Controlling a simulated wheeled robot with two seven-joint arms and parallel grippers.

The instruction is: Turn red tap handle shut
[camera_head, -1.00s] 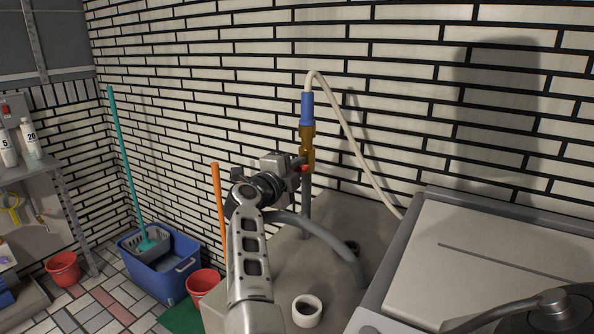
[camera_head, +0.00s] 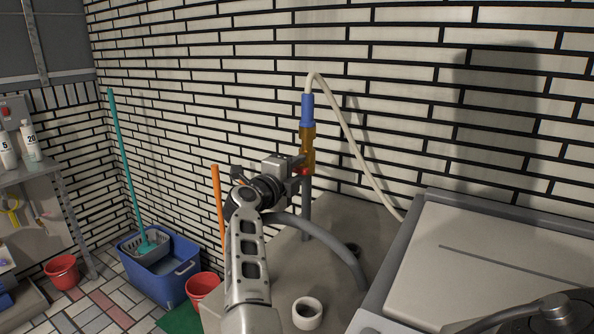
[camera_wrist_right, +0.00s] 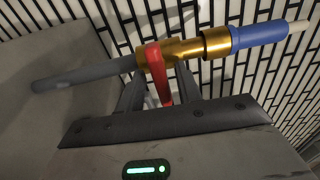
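The red tap handle (camera_head: 305,171) shows as a small red piece at the lower end of the brass tap (camera_head: 307,146), below a blue hose connector (camera_head: 307,109). My right gripper (camera_head: 300,174) is at the handle, coming from the left. In the right wrist view the red handle (camera_wrist_right: 158,76) extends from the brass tap body (camera_wrist_right: 188,51) down between my two dark fingers (camera_wrist_right: 160,91). The fingers stand apart, one on each side of it, with narrow gaps visible. The handle's lower end is hidden near the gripper body. My left gripper is not in view.
A pale hose (camera_head: 343,118) runs from the connector down to the right. A grey hose (camera_head: 335,250) curves below my arm. A blue bucket (camera_head: 160,276) and a red bucket (camera_head: 202,287) stand at left. The brick wall is close behind the tap.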

